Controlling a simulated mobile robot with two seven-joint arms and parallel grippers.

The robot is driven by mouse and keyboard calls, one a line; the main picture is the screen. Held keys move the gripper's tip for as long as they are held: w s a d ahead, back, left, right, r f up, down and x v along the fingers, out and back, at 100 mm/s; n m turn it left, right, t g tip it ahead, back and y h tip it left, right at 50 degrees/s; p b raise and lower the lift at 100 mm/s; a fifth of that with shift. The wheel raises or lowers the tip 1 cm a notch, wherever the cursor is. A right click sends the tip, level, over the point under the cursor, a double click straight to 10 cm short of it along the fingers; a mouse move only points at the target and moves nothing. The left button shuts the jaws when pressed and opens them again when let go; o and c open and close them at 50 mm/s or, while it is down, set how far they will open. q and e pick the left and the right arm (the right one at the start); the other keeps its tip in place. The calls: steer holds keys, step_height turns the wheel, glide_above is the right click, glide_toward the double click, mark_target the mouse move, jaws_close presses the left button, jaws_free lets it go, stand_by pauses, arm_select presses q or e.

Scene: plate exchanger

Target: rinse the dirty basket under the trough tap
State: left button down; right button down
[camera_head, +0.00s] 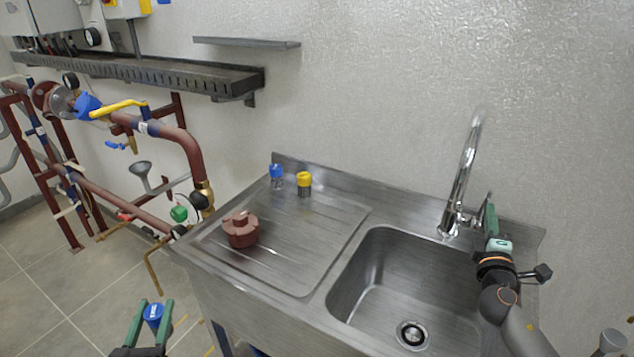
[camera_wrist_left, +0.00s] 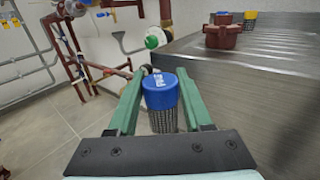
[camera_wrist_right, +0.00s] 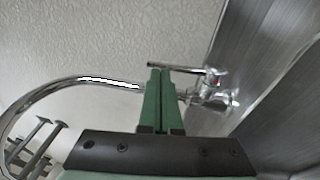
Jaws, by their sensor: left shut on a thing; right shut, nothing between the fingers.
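The basket with a blue cap (camera_head: 153,311) is between the green fingers of my left gripper (camera_head: 151,303), low in front of the drainboard. In the left wrist view its dark mesh body (camera_wrist_left: 163,120) hangs upright below the blue cap. The chrome tap (camera_head: 460,185) stands behind the sink basin (camera_head: 400,290). My right gripper (camera_head: 490,208) is shut and empty beside the tap's base. In the right wrist view its fingertips (camera_wrist_right: 158,72) are close to the tap lever (camera_wrist_right: 175,67); I cannot tell whether they touch. The dirt on the basket is too small to tell.
On the drainboard (camera_head: 315,245) stand a red-brown housing (camera_head: 241,230), a blue-capped piece (camera_head: 277,176) and a yellow-capped piece (camera_head: 304,183). Red pipes with valves (camera_head: 185,150) are at the left. A wall shelf (camera_head: 245,42) is above. The basin is empty.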

steer(key=shift+x, duration=1)
